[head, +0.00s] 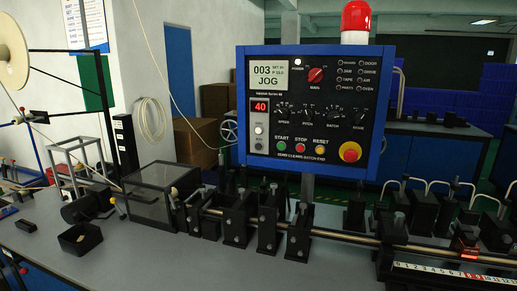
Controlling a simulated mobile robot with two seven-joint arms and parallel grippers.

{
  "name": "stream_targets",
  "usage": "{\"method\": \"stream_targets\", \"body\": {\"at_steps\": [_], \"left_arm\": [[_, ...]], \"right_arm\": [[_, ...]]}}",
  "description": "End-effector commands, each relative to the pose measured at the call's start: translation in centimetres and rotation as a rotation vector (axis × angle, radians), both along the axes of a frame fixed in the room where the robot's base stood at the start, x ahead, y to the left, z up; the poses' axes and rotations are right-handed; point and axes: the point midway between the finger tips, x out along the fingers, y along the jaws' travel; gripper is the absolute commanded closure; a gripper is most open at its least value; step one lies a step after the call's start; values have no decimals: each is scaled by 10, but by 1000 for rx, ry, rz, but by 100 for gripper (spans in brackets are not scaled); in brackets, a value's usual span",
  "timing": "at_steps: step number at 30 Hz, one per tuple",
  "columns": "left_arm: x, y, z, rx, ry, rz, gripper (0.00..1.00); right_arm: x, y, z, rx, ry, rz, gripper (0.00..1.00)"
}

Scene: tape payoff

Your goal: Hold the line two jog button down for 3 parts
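The blue-framed control panel (312,64) stands at the centre of the head view. Its screen (268,75) reads "003" and "JOG", with smaller text I cannot read surely. A red digit display (260,106) shows 40. Below it are a pale round button (258,130) and a dark one (258,144); their labels are too small to read, so I cannot tell which is the line two jog button. A green START button (281,147), a red STOP button (300,148) and a yellow RESET button (320,150) sit along the bottom. Neither gripper is in view.
A red emergency stop (350,152) is at the panel's lower right. A red beacon (356,18) stands above. A clear-sided box (160,192) and a black tray (80,238) are on the grey bench. Black rail blocks (270,228) and a numbered scale (450,275) run along the right.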

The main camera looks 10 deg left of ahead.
Motion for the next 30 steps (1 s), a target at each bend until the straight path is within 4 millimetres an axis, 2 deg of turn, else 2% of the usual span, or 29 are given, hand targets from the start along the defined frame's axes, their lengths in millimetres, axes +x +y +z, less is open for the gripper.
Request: {"method": "stream_targets", "body": {"at_steps": [1, 8, 30], "left_arm": [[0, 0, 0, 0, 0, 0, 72], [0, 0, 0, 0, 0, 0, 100], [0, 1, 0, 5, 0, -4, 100]], "right_arm": [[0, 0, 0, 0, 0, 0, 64], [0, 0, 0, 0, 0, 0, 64], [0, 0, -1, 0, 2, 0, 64]]}}
